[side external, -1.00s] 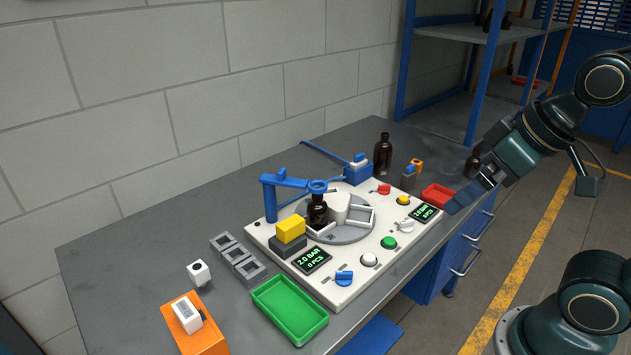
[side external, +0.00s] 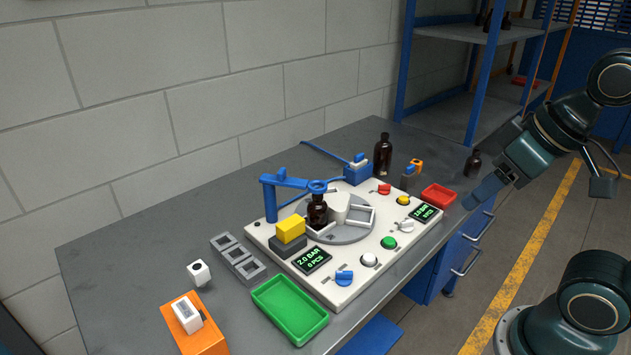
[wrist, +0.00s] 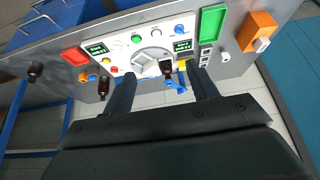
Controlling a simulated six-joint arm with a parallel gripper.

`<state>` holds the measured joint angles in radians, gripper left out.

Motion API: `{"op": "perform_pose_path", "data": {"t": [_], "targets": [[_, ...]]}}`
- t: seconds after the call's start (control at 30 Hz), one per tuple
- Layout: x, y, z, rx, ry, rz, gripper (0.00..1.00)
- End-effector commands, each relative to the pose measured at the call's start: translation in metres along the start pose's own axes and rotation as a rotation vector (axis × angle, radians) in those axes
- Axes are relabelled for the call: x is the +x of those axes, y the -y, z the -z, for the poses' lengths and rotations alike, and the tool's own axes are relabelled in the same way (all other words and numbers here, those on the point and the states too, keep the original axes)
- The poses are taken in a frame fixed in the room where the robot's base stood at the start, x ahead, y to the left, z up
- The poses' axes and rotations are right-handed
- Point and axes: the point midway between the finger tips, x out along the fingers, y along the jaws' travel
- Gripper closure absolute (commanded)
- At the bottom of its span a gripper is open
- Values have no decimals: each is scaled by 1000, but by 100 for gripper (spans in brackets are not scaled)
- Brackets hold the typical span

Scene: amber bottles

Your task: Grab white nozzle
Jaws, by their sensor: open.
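A small white piece with a dark hole (side external: 199,272), possibly the nozzle, lies on the grey bench at the front left. Another white piece with a grey slotted face (side external: 186,314) sits on an orange block (side external: 205,338); I cannot tell for certain which is the nozzle. In the wrist view, the small white piece (wrist: 226,57) and the orange block (wrist: 256,27) are at the upper right. My gripper (side external: 481,194) is open and empty past the bench's right edge, far from both. Its two fingers (wrist: 162,88) show apart in the wrist view.
A white panel (side external: 335,287) carries a turntable, brown bottle (side external: 317,212), blue arm (side external: 285,182) and knobs. A green tray (side external: 290,310) and grey square holders (side external: 238,259) lie near the white pieces. Brown bottles (side external: 383,155) (side external: 473,161) stand at the back and right.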

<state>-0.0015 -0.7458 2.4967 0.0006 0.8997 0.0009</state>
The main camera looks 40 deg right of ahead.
Motion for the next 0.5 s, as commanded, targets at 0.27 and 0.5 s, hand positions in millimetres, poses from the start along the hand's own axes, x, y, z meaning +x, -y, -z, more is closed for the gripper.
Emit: {"op": "perform_pose_path", "data": {"t": [0.27,0.5], "targets": [[2,4,28,0,11,6,42],[13,17,79,0,27,17,42]]}}
